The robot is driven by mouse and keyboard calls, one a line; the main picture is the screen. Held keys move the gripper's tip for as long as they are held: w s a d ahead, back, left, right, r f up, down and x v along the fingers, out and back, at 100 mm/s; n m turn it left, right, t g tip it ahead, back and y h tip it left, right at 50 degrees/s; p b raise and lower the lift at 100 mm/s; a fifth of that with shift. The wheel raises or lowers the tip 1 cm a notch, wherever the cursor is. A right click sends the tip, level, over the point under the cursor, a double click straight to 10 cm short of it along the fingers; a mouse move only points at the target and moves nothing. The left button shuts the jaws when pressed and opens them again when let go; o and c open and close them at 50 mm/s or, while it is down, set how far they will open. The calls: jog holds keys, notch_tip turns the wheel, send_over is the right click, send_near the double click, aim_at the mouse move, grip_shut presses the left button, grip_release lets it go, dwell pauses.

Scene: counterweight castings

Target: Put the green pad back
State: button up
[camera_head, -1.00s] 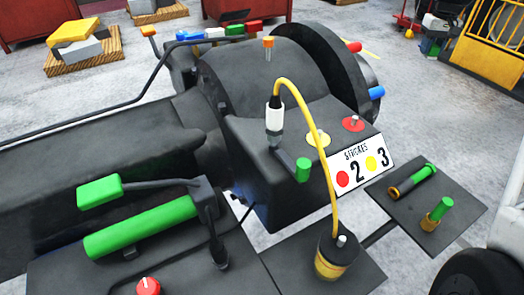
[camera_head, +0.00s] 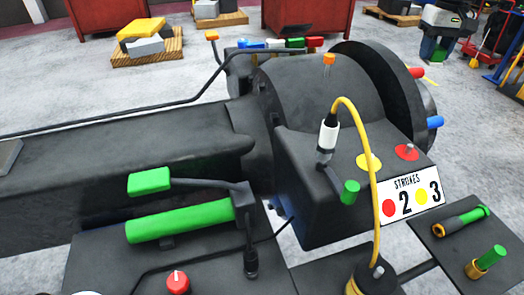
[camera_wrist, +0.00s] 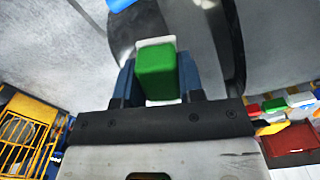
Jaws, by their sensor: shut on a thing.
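In the wrist view, my gripper (camera_wrist: 156,75) has its two blue fingers closed on the sides of a green pad (camera_wrist: 156,70). The pad is a block with rounded edges, and a white edge shows behind it. It is held clear of the floor, with a dark round machine part beyond it. Neither my gripper nor the held pad can be made out in the head view. The place the pad came from cannot be told from these views.
The dark machine (camera_head: 320,160) fills the middle of the head view. It carries a green cylinder (camera_head: 180,220), a green block on a lever (camera_head: 149,183), a yellow cable (camera_head: 372,180) and a STROKES plate (camera_head: 408,205). Pallets and red bins stand behind on open floor.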

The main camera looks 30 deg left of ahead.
jog(key=s+a+r+n, duration=0.1)
jog(key=s+a, duration=0.3)
jog(key=s, duration=0.2)
jog(key=s+a+r, duration=0.2)
jog(key=s+a, duration=0.1)
jog(key=s, duration=0.4)
jog(key=s+a+f+n, duration=0.1)
jog(key=s+a+n, duration=0.1)
jog(key=s, duration=1.2)
jog(key=s+a+f+n, duration=0.1)
jog(key=s+a+n, duration=0.1)
jog(key=s, duration=1.3)
jog(key=s+d+f, duration=0.3)
jog(key=s+f, duration=0.5)
jog(key=f, duration=0.1)
jog(key=s+d+f+m, duration=0.1)
jog(key=s+d+f, duration=0.3)
jog(key=s+f, duration=0.4)
jog(key=s+d+f, duration=0.4)
jog(key=s+f, duration=0.4)
jog(key=f, duration=0.4)
jog(key=shift+s+f+m, duration=0.25)
jog(key=shift+m, duration=0.05)
